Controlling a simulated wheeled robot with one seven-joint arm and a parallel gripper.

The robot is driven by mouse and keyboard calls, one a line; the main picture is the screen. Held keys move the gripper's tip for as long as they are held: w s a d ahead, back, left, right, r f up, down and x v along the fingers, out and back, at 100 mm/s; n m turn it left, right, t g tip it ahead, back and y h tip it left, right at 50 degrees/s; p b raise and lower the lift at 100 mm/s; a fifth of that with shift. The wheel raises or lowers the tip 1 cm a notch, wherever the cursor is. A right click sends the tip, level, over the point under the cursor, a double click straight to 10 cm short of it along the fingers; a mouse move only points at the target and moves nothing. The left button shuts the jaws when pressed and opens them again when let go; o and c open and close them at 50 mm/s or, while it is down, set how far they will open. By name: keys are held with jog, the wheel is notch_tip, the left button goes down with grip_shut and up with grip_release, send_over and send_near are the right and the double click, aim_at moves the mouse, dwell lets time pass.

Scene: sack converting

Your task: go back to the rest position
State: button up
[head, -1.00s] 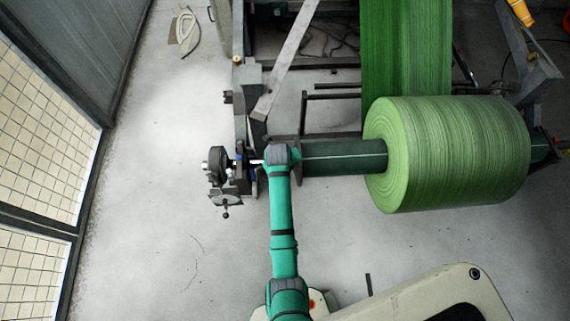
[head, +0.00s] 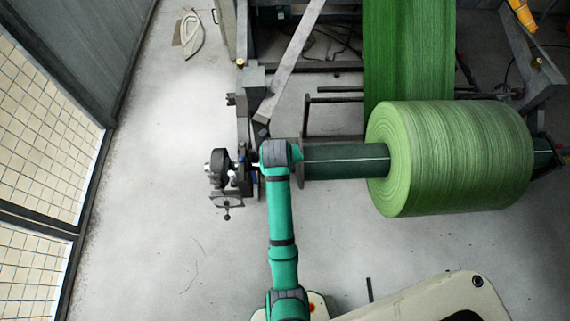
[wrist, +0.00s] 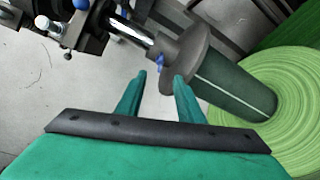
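My gripper (wrist: 160,85) shows in the wrist view with its two green fingers apart and nothing between them. Its fingertips point toward the machine's roll shaft, near the dark round flange (wrist: 190,55). In the head view my green arm reaches up from the bottom middle and ends over the left end of the dark green shaft (head: 345,160); the fingers are hidden there. A small blue part (wrist: 162,61) sits by the metal shaft end, just beyond the fingers in the wrist view.
A large green roll (head: 455,155) sits on the shaft at right, with green web (head: 410,50) running up from it. A handwheel and bracket (head: 223,180) stand left of my arm. A beige rounded body (head: 425,300) is at bottom right. The floor at left is clear.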

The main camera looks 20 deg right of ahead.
dwell(0.4)
jog(key=s+a+f+n+t, duration=0.2)
jog(key=s+a+n+t, duration=0.15)
jog(key=s+n, duration=0.5)
jog(key=s+a+f+n+t, duration=0.1)
jog(key=s+a+n+t, duration=0.1)
jog(key=s+a+n, duration=0.6)
jog(key=s+a+r+n+t+y, duration=0.1)
jog(key=s+r+n+t, duration=0.2)
jog(key=s+r+n, duration=0.4)
jog(key=s+a+r+n+t+y, duration=0.1)
jog(key=s+a+r+n+t, duration=0.1)
jog(key=s+r+n, duration=0.6)
notch_tip(320, 180, up, 4)
jog(key=n+t, duration=0.1)
jog(key=n, duration=0.2)
jog(key=shift+s+a+n, duration=0.25)
jog(key=shift+n, duration=0.1)
jog(key=shift+f, duration=0.1)
